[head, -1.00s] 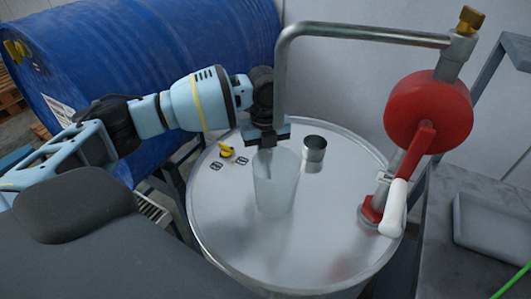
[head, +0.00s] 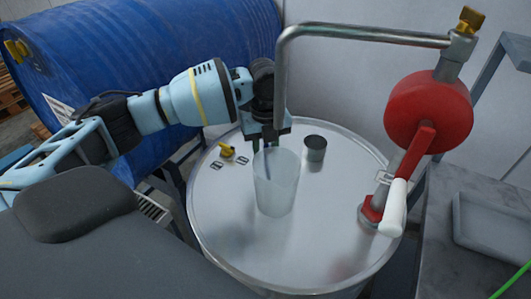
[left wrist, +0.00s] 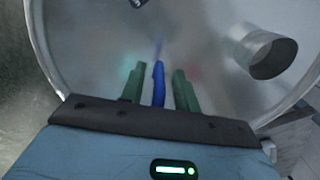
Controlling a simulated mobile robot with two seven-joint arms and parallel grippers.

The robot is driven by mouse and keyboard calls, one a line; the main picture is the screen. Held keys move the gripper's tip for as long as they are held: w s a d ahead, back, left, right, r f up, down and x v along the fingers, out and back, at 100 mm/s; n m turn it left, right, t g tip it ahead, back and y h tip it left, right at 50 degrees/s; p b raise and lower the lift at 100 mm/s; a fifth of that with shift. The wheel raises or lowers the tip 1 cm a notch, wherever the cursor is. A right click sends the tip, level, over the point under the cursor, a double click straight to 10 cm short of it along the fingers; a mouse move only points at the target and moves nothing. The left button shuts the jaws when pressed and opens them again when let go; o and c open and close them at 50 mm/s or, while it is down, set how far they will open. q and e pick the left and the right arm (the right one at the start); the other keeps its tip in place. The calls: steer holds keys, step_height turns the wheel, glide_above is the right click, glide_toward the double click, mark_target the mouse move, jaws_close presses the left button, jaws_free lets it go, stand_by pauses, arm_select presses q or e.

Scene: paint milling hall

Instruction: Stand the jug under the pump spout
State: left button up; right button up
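The translucent jug (head: 276,190) stands upright on the drum lid in the head view. The pump spout (head: 280,75) comes down above the jug's mouth; its lower end is at the gripper, so exact alignment is hard to tell. My left gripper (head: 270,143) is at the jug's far side, near its rim. In the left wrist view, the blue jug handle (left wrist: 158,83) lies between the two green fingers of my left gripper (left wrist: 158,85), with a gap on each side. The gripper is open. The jug's clear body hardly shows there. My right gripper is not in view.
The red pump (head: 428,110) with white handle (head: 393,208) stands right. A blue barrel (head: 150,60) lies behind my arm. A grey tray (head: 490,225) is far right.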

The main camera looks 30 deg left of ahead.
arm_select(q)
step_height(320, 180, up, 10)
steer(key=shift+r, duration=0.2)
